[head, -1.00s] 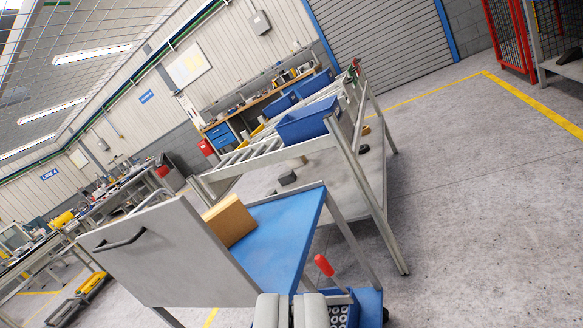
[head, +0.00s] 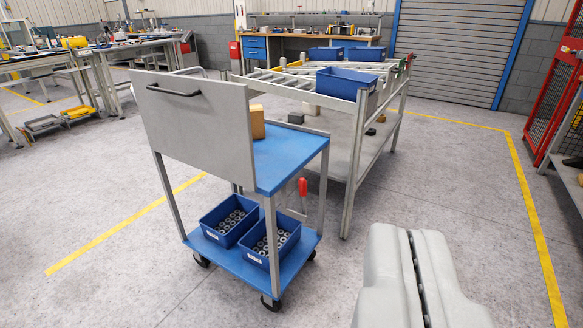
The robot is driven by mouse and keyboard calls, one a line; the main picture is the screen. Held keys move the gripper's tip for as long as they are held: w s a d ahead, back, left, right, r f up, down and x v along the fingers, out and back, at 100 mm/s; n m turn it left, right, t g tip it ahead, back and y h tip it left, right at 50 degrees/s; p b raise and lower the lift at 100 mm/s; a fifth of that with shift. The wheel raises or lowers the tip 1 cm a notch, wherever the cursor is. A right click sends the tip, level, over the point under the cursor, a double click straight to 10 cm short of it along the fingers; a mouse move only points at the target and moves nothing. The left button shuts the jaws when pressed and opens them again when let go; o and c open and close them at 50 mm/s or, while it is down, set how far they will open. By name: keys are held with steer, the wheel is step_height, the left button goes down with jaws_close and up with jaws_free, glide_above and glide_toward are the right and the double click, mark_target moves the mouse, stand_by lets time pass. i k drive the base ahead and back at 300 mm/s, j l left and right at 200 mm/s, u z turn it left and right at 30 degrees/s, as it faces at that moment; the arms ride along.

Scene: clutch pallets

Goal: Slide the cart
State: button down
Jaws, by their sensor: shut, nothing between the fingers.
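The cart (head: 291,168) is a small wheeled trolley with a blue top, a blue lower shelf and a grey upright panel at its left end. A dark handle (head: 173,90) is fixed on that panel. A cardboard box (head: 258,122) stands on the top, partly hidden by the panel. Two blue bins (head: 228,220) with round metal parts sit on the lower shelf. A red-tipped lever (head: 303,187) stands at the cart's right side.
A roller rack (head: 352,130) with blue bins (head: 346,82) stands right behind the cart. Workbenches (head: 105,62) line the left back. A red mesh fence (head: 560,75) is at the right. Yellow lines (head: 530,205) mark the floor, which is clear at front left and right.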

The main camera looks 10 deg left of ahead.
mark_target(286, 148)
steer(key=i+j, duration=0.4)
steer(key=j, duration=0.15)
steer(key=i+j, duration=0.4)
steer(key=j, duration=0.15)
steer(key=i+j, duration=0.35)
steer(key=j, duration=0.2)
steer(key=i+j, duration=0.4)
steer(key=j, duration=0.2)
steer(key=i+j, duration=0.4)
steer(key=j, duration=0.15)
steer(key=u, duration=0.05)
